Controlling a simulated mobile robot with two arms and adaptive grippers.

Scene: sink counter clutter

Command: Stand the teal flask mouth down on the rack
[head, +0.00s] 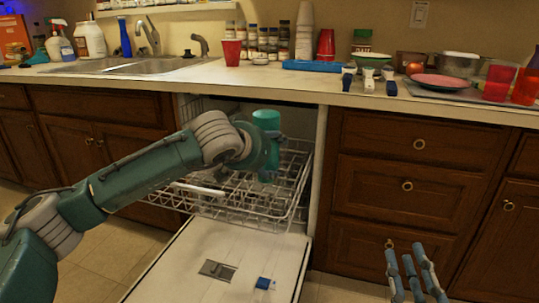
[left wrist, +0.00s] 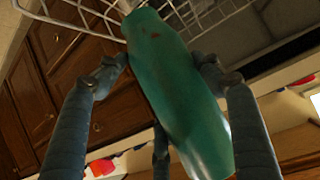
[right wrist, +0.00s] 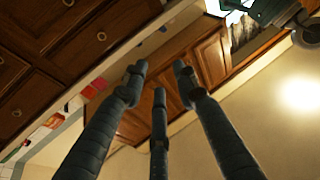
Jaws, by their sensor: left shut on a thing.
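The teal flask (head: 266,119) is held above the pulled-out wire dish rack (head: 236,207) of the open dishwasher. My left gripper (head: 268,148) is shut around its body. The flask is roughly upright with its broad base up. I cannot tell whether the mouth touches the wires. My right gripper (head: 408,268) is empty, low in front of the drawers; its fingers stand apart in the right wrist view (right wrist: 158,78).
The dishwasher door (head: 190,262) lies folded down, with a small blue item (head: 264,283) on it. The counter above holds a sink (head: 130,67), a red cup (head: 231,52), a blue tray (head: 318,66), a red plate (head: 438,82) and other clutter. The visible rack holds no dishes.

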